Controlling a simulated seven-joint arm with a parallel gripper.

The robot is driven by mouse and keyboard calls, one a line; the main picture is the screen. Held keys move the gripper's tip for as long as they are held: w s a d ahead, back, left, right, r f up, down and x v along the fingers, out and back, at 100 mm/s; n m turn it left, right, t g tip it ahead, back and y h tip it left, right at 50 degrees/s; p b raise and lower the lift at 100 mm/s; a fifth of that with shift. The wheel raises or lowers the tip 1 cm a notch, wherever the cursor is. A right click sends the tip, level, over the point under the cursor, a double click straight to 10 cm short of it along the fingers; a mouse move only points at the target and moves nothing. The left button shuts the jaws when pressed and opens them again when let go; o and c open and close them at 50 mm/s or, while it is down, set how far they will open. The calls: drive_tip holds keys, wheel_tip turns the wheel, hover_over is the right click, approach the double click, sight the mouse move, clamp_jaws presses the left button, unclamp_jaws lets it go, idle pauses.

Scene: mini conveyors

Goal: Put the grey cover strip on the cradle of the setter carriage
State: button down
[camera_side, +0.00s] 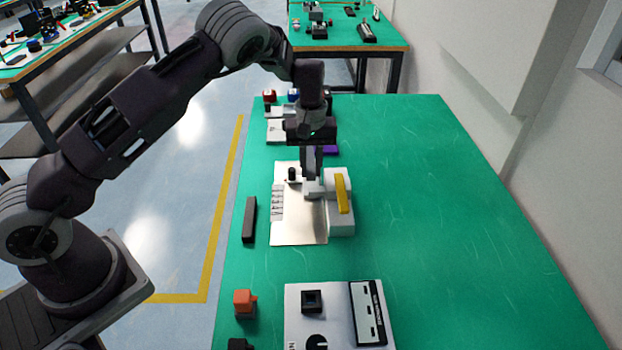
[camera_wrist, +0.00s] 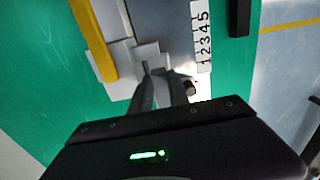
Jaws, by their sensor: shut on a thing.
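The grey cover strip (camera_side: 250,220), a dark bar, lies on the green table left of the metal plate. Part of it shows in the wrist view (camera_wrist: 239,18). The pale setter carriage (camera_side: 313,188) stands at the plate's right side, beside a white block with a yellow bar. My gripper (camera_side: 311,178) points down at the carriage, away from the strip. In the wrist view my gripper (camera_wrist: 157,72) has its fingertips close together on what looks like a small upright part of the carriage (camera_wrist: 145,52). The fingers partly hide it, and I cannot make out the cradle clearly.
The metal plate (camera_side: 298,232) carries a 1-to-5 scale (camera_wrist: 203,40) and a dark knob (camera_side: 292,174). The yellow bar (camera_side: 342,193) stands close right of my gripper. An orange block (camera_side: 244,303) and a white panel (camera_side: 335,335) are in front. The right table is clear.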

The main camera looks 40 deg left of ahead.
sight(312, 180)
drive_tip(key=shift+f, duration=2.2)
drive_tip(key=shift+f, duration=0.1)
drive_tip(key=c, duration=1.3)
unclamp_jaws()
drive_tip(key=shift+o, duration=0.2)
